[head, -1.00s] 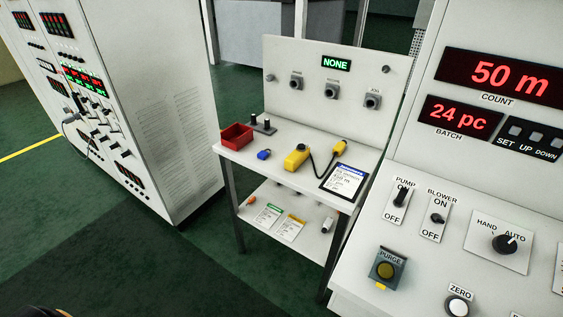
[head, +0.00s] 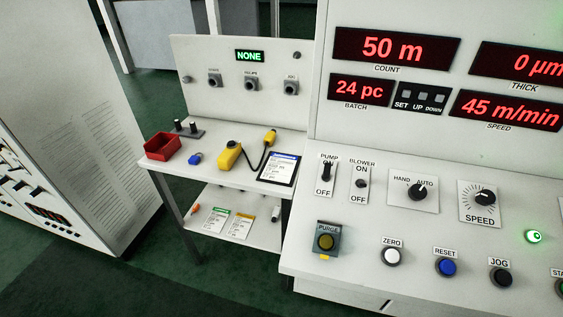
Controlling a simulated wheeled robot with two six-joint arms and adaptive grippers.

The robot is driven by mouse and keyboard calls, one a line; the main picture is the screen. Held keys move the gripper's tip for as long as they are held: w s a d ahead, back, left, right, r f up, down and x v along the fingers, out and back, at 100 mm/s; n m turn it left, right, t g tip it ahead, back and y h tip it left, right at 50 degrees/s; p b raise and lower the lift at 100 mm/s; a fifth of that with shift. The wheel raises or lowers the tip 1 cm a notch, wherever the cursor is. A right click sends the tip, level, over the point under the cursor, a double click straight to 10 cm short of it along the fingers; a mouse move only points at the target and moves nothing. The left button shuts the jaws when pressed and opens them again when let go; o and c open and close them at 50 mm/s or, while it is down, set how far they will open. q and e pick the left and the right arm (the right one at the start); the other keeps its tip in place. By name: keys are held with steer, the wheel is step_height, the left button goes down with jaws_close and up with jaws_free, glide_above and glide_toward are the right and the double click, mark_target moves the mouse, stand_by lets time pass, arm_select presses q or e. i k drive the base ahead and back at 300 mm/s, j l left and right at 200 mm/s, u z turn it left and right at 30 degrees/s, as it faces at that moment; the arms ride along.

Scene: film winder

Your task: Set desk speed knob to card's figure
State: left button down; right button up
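The speed knob (head: 484,198) is a black dial on a white plate marked SPEED, on the sloped desk at the right. The red speed display (head: 507,109) above it reads 45 m/min. A card with a blue header (head: 279,168) lies on the side table's top; its print is too small to read. Two more cards, one with a green header (head: 215,222) and one with a yellow header (head: 239,226), lie on the lower shelf. Neither of my grippers is in view.
The desk also bears a HAND/AUTO switch (head: 419,191), PUMP and BLOWER switches, a purge button (head: 326,242) and a row of push buttons. The side table (head: 222,184) holds a red bin (head: 162,147) and a yellow pendant (head: 229,155). Green floor is open at the lower left.

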mark_target(484, 197)
steer(key=z, duration=1.5)
